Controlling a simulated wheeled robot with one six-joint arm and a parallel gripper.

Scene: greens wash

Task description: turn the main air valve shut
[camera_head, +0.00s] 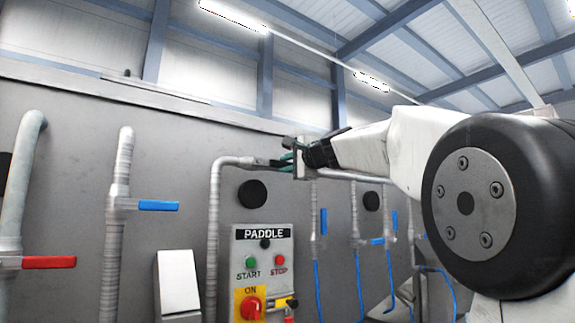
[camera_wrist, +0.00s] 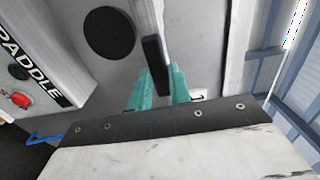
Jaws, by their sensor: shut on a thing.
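A grey pipe (camera_head: 214,215) rises left of the PADDLE panel and bends right into a horizontal run, where the valve sits. In the wrist view, the valve's dark handle (camera_wrist: 152,56) lies between my gripper's teal fingers (camera_wrist: 160,82), in front of a light grey pipe (camera_wrist: 147,16). My gripper (camera_head: 288,158) is shut on this handle above the panel. In the head view, the handle is small and partly hidden by the fingers, so its exact angle to the pipe is hard to tell.
The PADDLE panel (camera_head: 283,247) with green, red and yellow-backed controls is below. A red-handled valve (camera_head: 48,262) and a blue-handled valve (camera_head: 158,206) are on pipes at left. Blue hoses (camera_head: 360,280) hang at right. Black round discs (camera_head: 252,194) are on the wall.

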